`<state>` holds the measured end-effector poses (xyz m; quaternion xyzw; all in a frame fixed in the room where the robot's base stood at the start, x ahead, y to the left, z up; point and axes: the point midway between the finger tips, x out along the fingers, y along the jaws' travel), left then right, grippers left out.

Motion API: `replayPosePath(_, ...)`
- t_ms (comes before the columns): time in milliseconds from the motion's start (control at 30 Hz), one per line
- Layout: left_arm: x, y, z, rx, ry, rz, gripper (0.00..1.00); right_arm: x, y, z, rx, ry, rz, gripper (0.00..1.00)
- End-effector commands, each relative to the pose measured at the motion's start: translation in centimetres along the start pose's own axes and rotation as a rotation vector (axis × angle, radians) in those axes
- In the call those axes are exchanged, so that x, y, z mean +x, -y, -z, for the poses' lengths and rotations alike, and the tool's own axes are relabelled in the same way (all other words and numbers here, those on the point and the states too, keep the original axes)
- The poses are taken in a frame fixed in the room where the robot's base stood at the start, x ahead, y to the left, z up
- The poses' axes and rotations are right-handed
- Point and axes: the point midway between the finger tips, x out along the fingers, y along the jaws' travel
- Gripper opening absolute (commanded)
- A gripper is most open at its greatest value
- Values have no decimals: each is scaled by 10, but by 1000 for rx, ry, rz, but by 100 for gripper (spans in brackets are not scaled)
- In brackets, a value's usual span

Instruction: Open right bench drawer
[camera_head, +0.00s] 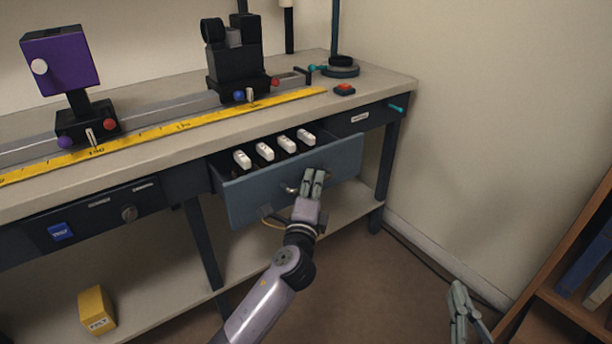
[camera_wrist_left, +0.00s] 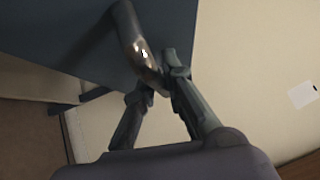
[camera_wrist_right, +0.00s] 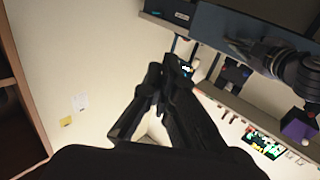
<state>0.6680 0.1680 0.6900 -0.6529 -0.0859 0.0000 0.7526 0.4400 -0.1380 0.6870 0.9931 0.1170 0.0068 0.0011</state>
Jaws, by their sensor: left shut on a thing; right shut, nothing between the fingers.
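The right bench drawer (camera_head: 285,185) is pulled out from under the bench top, with several white items (camera_head: 265,151) in a row inside it. My left gripper (camera_head: 312,180) is shut on the drawer's metal handle (camera_head: 291,189). In the left wrist view the fingers (camera_wrist_left: 157,85) close around one end of the curved handle (camera_wrist_left: 140,50), against the blue drawer front (camera_wrist_left: 70,40). My right gripper (camera_head: 459,290) is low at the right, away from the bench. In the right wrist view its fingertips (camera_wrist_right: 163,80) meet with nothing between them.
The bench top (camera_head: 370,93) carries a purple block on a stand (camera_head: 62,60), a black device (camera_head: 235,70), a yellow ruler (camera_head: 190,124) and a red button (camera_head: 344,89). A yellow box (camera_head: 97,309) sits on the lower shelf. A bookshelf (camera_head: 575,285) stands at the right. Floor between is clear.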

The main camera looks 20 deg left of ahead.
Motion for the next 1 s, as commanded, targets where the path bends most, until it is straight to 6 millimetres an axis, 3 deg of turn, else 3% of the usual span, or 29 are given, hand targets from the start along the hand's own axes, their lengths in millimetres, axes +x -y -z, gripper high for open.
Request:
replayPosePath(200,-28,5,27,-1,0,-5,0,0,0,-3,0,14,-1,0)
replayPosePath(500,-54,12,53,2,2,-4,0,0,0,4,1,-28,0,0)
replayPosePath(1000,-65,15,64,4,4,-4,0,1,2,11,2,-61,4,0)
